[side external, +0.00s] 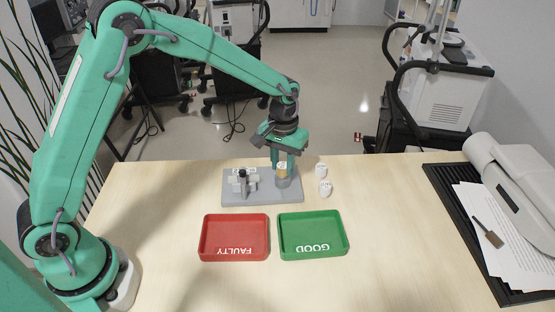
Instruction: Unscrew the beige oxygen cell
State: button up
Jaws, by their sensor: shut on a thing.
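My gripper (285,166) points down over the right part of a grey block (232,200) at the back of the table. It is shut on the beige oxygen cell (282,173), which stands upright between the fingers. The cell's lower end is at a grey round seat on the block; I cannot tell whether its thread is still engaged. A white fitting with a black knob (242,178) stands on the left part of the block.
Two small white pieces (321,170) stand just right of the block. In front lie a red tray (204,236) marked FAULTY and a green tray (341,240) marked GOOD, both empty. A dark mat (436,180) with papers and a white device lies at right.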

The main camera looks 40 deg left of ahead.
aim_at(283, 166)
jog(key=shift+r, duration=1.75)
dwell(0.5)
